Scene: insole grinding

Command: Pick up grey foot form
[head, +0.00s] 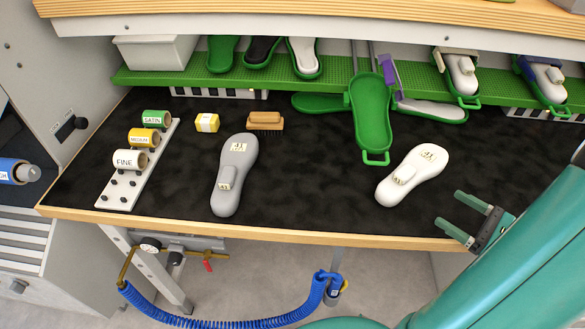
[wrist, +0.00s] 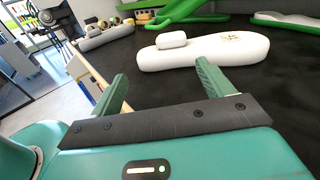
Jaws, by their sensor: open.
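The grey foot form (head: 236,170) lies on the black bench top, left of the middle, with a small raised block on its lower end and a label near its top. A white foot form (head: 421,172) lies to its right; it also shows in the wrist view (wrist: 205,52), just beyond my fingers. My gripper (head: 466,217) is open and empty at the bench's front right, to the right of the white form and far from the grey one. In the wrist view my two green fingers (wrist: 160,85) stand apart with nothing between them.
A rack of labelled rolls (head: 137,165) stands at the left, near a yellow block (head: 207,123) and a brush (head: 265,121). A green holder (head: 371,115) hangs over the back of the bench from the green shelf (head: 335,88). The bench between the two forms is clear.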

